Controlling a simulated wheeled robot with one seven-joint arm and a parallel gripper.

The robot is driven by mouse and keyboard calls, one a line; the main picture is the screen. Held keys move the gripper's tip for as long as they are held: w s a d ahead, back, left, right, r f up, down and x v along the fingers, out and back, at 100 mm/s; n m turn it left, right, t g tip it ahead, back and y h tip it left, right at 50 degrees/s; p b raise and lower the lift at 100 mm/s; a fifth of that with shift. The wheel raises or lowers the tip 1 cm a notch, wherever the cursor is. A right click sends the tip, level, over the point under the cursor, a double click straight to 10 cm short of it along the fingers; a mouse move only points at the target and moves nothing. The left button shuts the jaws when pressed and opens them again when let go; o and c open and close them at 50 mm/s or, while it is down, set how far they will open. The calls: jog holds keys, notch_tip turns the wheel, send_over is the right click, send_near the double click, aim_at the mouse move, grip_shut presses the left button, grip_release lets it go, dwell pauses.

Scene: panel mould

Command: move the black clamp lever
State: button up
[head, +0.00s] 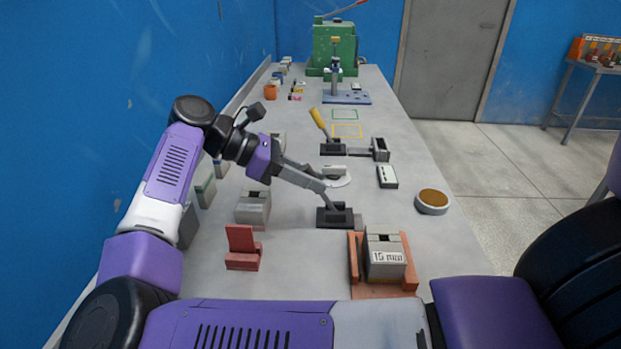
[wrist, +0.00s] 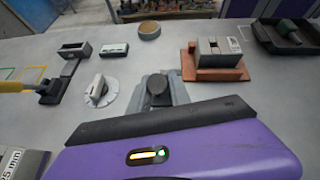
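The near toggle clamp has a dark base (head: 337,218) and a grey lever arm (head: 331,200) that leans up and left to my fingers in the head view. Its black handle (wrist: 157,88) shows between my two grey fingers in the wrist view. My gripper (head: 322,186) reaches down from the left around this handle. It also shows in the wrist view (wrist: 159,92). The fingers lie close on both sides of the handle, but I cannot tell whether they press on it. The handle is hidden by the fingers in the head view.
A second clamp with a yellow handle (head: 318,120) stands farther back. A white dial (head: 337,176) sits just behind the near clamp. A grey 15 mm block (head: 384,258) in an orange holder (head: 355,262) is at front right. A red bracket (head: 242,250) is at front left.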

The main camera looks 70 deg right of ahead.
jog(key=o, duration=0.3)
jog(key=shift+w, duration=0.1)
jog(key=v, duration=0.7)
jog(key=shift+w+r, duration=0.2)
jog(key=shift+a, duration=0.15)
dwell(0.4)
